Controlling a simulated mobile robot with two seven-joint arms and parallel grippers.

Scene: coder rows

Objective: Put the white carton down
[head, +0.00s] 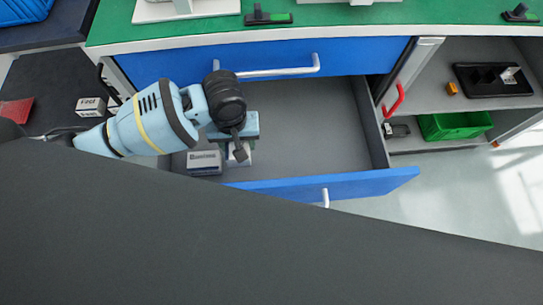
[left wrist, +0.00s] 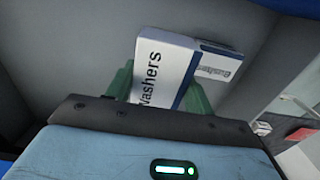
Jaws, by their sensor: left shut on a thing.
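The white carton (left wrist: 163,66), marked "Washers" with a dark blue edge, is between the green fingers of my left gripper (left wrist: 158,92) in the left wrist view. In the head view my left gripper (head: 238,146) points down into the left part of the open drawer (head: 310,125), shut on the carton. Only a small part of the white carton (head: 240,159) shows there, beneath the gripper. I cannot tell whether it touches the drawer floor. My right gripper is not in view.
A grey-and-white labelled box (head: 204,163) lies in the drawer just left of the carton; it also shows beside it in the left wrist view (left wrist: 219,65). The drawer's right part is bare. A green bin (head: 455,125) stands on the right shelf.

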